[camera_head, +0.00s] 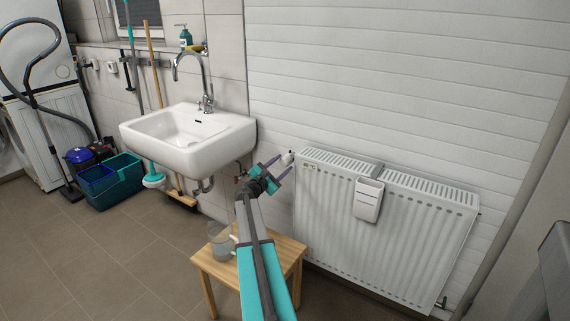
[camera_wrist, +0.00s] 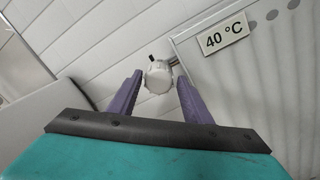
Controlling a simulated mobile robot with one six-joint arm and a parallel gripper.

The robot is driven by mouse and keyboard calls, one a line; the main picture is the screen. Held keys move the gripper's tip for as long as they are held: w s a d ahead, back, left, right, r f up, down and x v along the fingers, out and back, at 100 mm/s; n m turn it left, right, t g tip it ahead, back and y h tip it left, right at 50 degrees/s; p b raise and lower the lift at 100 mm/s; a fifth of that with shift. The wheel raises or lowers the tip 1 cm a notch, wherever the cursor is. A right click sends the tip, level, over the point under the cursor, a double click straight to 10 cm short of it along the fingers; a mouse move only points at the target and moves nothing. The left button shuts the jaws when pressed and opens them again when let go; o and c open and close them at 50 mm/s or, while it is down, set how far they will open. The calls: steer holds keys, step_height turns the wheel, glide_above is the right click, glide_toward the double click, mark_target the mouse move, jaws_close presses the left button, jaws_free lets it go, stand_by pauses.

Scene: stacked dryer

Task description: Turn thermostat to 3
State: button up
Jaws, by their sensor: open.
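The thermostat knob (camera_wrist: 158,77) is white and ribbed, with a small black pin at its upper left. It joins the upper left side of the white radiator (camera_wrist: 250,90) by a short metal stem. In the head view the thermostat (camera_head: 287,158) is small, at the left end of the radiator (camera_head: 330,215). Its number scale cannot be read. My gripper (camera_head: 276,168) is open, with its purple fingers pointing at the thermostat. In the wrist view my gripper (camera_wrist: 155,88) has one finger on either side of the knob's lower part; whether they touch it cannot be told.
A "40 °C" label (camera_wrist: 225,36) is on the radiator. A white holder (camera_head: 368,200) hangs on the radiator front. A white sink (camera_head: 187,138) is on the wall to the left. A wooden stool (camera_head: 285,250) with a clear jug (camera_head: 220,243) stands below my arm.

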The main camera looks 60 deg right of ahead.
steer(key=a, duration=0.9)
steer(key=shift+a+f, duration=0.15)
steer(key=shift+a, duration=0.2)
